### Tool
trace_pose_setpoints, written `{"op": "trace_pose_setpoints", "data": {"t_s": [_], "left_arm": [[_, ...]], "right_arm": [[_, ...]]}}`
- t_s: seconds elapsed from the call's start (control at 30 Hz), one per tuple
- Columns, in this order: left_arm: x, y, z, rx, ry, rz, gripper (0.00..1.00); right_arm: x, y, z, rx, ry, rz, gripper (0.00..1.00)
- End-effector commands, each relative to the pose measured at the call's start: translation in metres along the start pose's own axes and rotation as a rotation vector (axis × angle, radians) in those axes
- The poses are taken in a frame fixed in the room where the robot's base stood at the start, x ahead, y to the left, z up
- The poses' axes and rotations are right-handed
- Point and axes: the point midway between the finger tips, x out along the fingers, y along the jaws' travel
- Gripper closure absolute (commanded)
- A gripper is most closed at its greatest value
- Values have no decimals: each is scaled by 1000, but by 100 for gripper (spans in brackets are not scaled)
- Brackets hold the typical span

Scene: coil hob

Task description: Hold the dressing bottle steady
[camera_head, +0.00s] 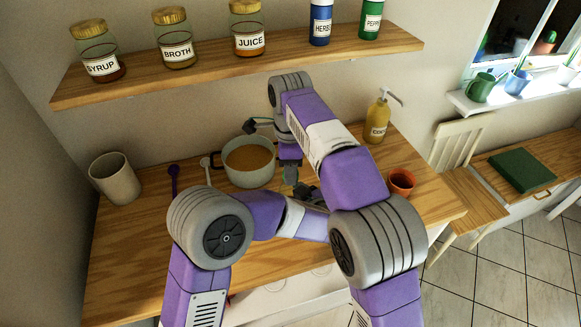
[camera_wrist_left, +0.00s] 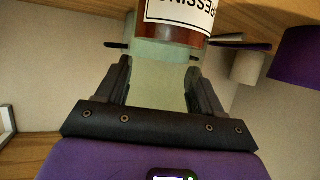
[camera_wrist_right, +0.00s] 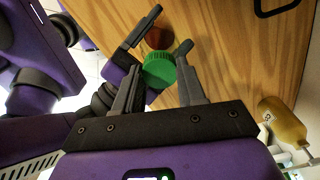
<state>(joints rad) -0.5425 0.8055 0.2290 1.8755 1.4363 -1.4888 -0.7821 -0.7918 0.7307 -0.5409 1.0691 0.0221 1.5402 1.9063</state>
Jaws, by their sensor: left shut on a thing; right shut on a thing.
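The dressing bottle (camera_wrist_left: 165,75) is clear glass with red-brown liquid and a white label, which reads upside down in the left wrist view. My left gripper (camera_wrist_left: 160,80) is shut on its clear part, one finger on each side. In the right wrist view my right gripper (camera_wrist_right: 158,75) is shut on a ridged green lid (camera_wrist_right: 159,70). A dark finger and a red-brown shape show just beyond the lid. I cannot tell whether the lid sits on the bottle.
A pot of soup (camera_head: 250,163), a beige cup (camera_head: 115,178) and a purple spoon (camera_head: 174,180) stand left of the grippers. A yellow pump bottle (camera_head: 377,120) and an orange cup (camera_head: 401,182) are on the right. A shelf (camera_head: 215,66) holds several jars above.

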Motion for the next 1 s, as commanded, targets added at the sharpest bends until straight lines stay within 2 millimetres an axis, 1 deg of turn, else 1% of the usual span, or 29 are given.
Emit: {"op": "trace_pose_setpoints", "data": {"t_s": [0.1, 1.0], "left_arm": [[0, 0, 0, 0, 1, 0, 100], [0, 0, 0, 0, 1, 0, 100]], "right_arm": [[0, 0, 0, -244, -3, 1, 97], [-1, 0, 0, -2109, -6, 0, 97]]}}
